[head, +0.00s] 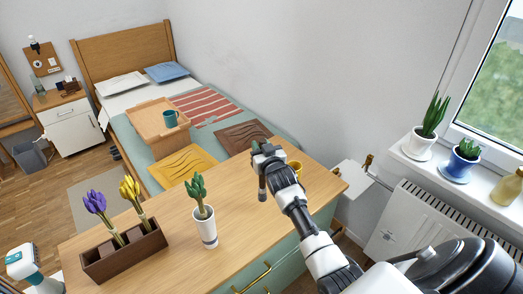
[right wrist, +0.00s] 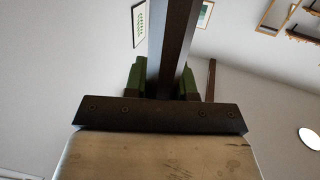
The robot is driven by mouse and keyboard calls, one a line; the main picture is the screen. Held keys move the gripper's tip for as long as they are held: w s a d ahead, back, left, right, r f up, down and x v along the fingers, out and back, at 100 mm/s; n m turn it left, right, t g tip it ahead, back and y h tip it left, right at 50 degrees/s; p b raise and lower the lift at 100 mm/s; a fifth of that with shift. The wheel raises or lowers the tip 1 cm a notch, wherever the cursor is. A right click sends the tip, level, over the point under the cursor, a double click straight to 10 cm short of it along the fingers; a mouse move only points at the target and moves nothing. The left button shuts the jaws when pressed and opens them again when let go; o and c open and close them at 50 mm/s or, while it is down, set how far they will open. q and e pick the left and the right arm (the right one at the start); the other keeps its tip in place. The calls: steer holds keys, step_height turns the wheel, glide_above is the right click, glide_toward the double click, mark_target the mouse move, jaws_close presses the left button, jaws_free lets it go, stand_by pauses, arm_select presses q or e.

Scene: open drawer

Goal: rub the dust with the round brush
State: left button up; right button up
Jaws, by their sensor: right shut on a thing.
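My right gripper (head: 262,158) is over the far part of the wooden dresser top (head: 165,225). In the right wrist view it is shut on a dark brown, straight-edged bar (right wrist: 174,50) between its green fingers. This looks like the handle of the round brush; its head cannot be made out. I cannot make out any dust on the visible wood. My left gripper is not in view.
A bed with a tray (head: 150,125) lies beyond. A radiator (head: 430,225) is at right.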

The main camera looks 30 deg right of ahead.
step_height(320, 180, up, 2)
steer(key=shift+r+p, duration=0.25)
steer(key=shift+p, duration=0.3)
steer(key=shift+f, duration=0.1)
stand_by(0.4)
